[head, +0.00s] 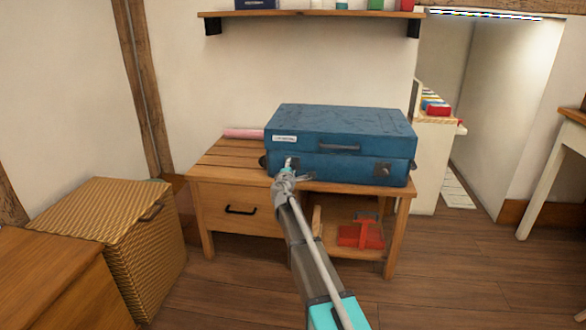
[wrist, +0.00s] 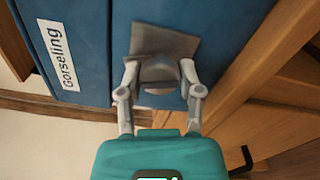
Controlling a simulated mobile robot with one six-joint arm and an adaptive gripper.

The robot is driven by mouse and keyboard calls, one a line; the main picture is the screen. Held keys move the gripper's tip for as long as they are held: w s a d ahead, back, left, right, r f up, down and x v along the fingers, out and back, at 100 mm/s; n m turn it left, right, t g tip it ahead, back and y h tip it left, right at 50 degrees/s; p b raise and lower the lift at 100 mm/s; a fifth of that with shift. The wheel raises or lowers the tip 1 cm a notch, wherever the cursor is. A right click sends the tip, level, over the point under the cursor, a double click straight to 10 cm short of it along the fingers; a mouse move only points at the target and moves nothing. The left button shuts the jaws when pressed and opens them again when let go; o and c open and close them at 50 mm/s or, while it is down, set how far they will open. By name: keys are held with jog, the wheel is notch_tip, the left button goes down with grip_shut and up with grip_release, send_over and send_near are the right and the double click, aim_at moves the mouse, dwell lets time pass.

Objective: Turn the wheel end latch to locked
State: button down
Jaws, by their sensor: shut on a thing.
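A blue case (head: 340,125) lies flat on a wooden bench, with a dark handle (head: 340,147) on its front. Its white label (wrist: 55,55) reads "Gorseling". A latch (wrist: 165,42) with a grey metal plate and a round turning knob sits on the case front near the label end. My gripper (wrist: 160,72) is shut on this knob, one finger on each side. In the head view my gripper (head: 287,168) reaches the front left of the case and covers most of this latch. A second latch (head: 382,170) shows at the front right, with nothing touching it.
The wooden bench (head: 225,160) has a drawer with a black pull and an open shelf holding a red object (head: 360,235). A wicker hamper (head: 105,220) stands left. A wall shelf (head: 310,13) hangs above. Floor at right is clear.

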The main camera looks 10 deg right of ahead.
jog(key=shift+a+m, duration=0.2)
jog(key=shift+m, duration=1.5)
jog(key=shift+c, duration=1.5)
grip_release()
jog(key=shift+o, duration=0.2)
jog(key=shift+d, duration=0.1)
jog(key=shift+s, duration=0.1)
jog(key=v, duration=1.2)
jog(key=shift+r, duration=0.1)
